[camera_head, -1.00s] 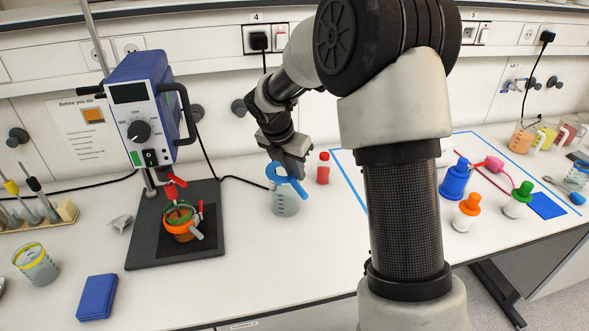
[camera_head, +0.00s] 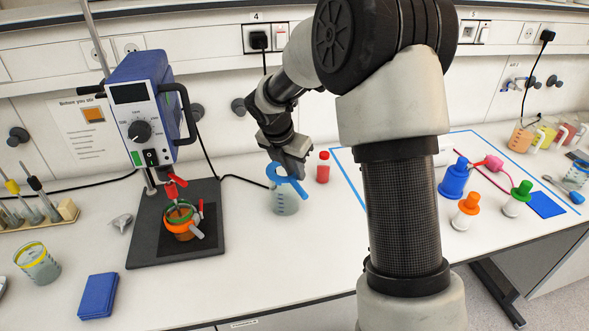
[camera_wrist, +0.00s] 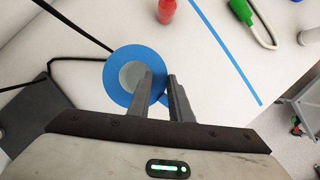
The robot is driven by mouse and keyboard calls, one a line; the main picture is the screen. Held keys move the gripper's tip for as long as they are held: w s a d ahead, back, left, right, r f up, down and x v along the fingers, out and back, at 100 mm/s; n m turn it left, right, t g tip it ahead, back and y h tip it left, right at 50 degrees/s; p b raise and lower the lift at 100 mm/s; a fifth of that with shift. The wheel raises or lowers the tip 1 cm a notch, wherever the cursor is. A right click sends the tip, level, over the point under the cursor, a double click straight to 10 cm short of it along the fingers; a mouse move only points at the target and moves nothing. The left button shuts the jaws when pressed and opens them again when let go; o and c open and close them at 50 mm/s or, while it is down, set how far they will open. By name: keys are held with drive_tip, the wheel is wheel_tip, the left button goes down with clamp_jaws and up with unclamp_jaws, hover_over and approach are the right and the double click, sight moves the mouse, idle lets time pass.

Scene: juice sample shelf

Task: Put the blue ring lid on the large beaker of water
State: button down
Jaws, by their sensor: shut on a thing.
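The blue ring lid (camera_head: 272,172) is at the mouth of a clear beaker with greyish liquid (camera_head: 285,203) and blue marks, near the middle of the bench. The lid looks slightly tilted; I cannot tell whether it rests on the rim. My gripper (camera_head: 296,170) is above the beaker's right side, shut on the lid's handle. In the wrist view, the lid (camera_wrist: 118,77) shows as a flat blue ring left of my gripper (camera_wrist: 162,76); its handle runs between the fingers. A pale round area shows through the hole. The ring hides most of the beaker there.
A red-capped bottle (camera_head: 323,168) stands close right of the beaker. A yellow-ringed beaker (camera_head: 38,266) is far left.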

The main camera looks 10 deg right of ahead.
drive_tip(key=shift+f, duration=0.5)
idle(0.3)
drive_tip(key=c, duration=1.5)
unclamp_jaws()
drive_tip(key=shift+c, duration=0.2)
drive_tip(key=p+v, duration=0.1)
drive_tip(key=v, duration=1.6)
drive_tip(key=s+d+r+m+t+y+p, duration=0.1)
drive_tip(key=s+r+m, duration=0.1)
drive_tip(key=s+m, duration=1.1)
drive_tip(key=s+d+r+m+t+y+p, duration=0.1)
drive_tip(key=s+r+m+y, duration=0.1)
drive_tip(key=s+m, duration=1.1)
drive_tip(key=shift+s+d+r+t, duration=0.25)
drive_tip(key=shift+s+r+t, duration=0.05)
drive_tip(key=shift+s, duration=0.1)
